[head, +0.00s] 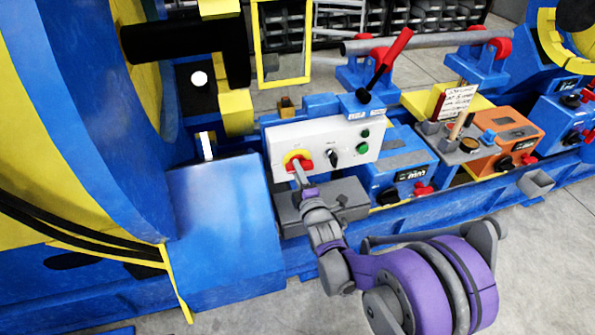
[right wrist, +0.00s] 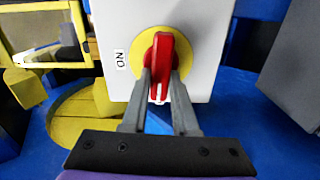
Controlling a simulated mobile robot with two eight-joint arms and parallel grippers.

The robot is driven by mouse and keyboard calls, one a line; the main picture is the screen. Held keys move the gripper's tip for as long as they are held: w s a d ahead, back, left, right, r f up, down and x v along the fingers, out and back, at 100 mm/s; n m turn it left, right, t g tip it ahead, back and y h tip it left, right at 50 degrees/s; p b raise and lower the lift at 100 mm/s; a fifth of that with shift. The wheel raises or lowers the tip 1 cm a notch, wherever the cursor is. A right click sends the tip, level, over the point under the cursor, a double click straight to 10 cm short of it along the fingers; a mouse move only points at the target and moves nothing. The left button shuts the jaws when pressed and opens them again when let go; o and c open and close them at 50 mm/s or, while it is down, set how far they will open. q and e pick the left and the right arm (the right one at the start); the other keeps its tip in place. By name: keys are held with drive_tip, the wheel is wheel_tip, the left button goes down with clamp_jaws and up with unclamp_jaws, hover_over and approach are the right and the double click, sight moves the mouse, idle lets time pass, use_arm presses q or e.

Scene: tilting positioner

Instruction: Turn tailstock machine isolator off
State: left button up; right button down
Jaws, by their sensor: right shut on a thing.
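The isolator is a red rotary handle on a yellow round plate (head: 291,156), at the left end of a white control panel (head: 318,136). In the right wrist view the red handle (right wrist: 158,68) stands along the picture's vertical, in front of the yellow plate (right wrist: 184,42). My right gripper (head: 299,168) reaches up to it from below. Its two grey fingers (right wrist: 160,82) are closed on either side of the red handle. A label (right wrist: 120,60) sits beside the yellow plate. My left gripper is not in view.
A black selector knob (head: 334,157) and green buttons (head: 364,140) sit on the same panel, right of the isolator. A red-handled lever (head: 397,48) rises behind it. A grey box (head: 345,200) lies below the panel. A large blue housing (head: 225,220) stands left.

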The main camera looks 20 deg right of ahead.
drive_tip(key=shift+f+n, duration=0.1)
drive_tip(key=shift+n, duration=0.4)
drive_tip(key=c, duration=0.7)
unclamp_jaws()
drive_tip(key=s, duration=1.1)
drive_tip(key=shift+d, duration=0.2)
